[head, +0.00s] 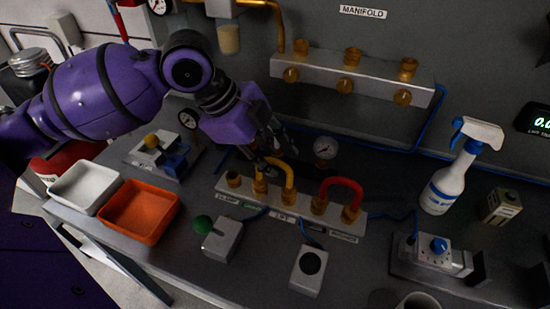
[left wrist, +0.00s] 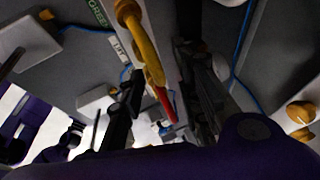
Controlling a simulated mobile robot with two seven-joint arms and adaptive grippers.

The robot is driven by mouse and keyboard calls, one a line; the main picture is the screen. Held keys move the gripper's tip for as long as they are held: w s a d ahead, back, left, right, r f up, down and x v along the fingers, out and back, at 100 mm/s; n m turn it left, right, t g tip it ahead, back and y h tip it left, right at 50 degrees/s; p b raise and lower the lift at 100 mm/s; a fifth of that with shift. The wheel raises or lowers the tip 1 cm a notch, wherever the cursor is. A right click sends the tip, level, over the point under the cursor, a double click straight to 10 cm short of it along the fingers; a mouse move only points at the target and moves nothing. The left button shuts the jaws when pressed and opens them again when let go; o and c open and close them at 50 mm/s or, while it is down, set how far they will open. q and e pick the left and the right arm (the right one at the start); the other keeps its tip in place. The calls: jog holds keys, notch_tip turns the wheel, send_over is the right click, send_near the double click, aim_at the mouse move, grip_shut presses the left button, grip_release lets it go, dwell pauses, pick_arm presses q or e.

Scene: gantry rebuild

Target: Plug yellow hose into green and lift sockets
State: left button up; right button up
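The yellow hose (head: 287,172) is a short arch on the socket strip (head: 335,225). Its ends meet the second and third brass fittings from the left; how deep they sit is unclear. In the left wrist view the hose (left wrist: 143,42) runs beside the GREEN label (left wrist: 97,12) and the LIFT label (left wrist: 118,48). My left gripper (head: 273,157) is just above and behind the hose. In the left wrist view its dark fingers (left wrist: 158,105) are spread apart, with nothing visibly clamped. My right gripper is not in view.
A red hose (head: 342,183) arches over fittings to the right. The manifold (head: 350,75) is on the wall behind. A green-knob box (head: 222,240) and black-button box (head: 309,270) stand in front. An orange tray (head: 140,210) is left; a spray bottle (head: 445,188) right.

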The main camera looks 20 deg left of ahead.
pick_arm(q)
jog(key=v, duration=1)
jog(key=shift+s+a+r, duration=0.1)
jog(key=shift+s, duration=0.1)
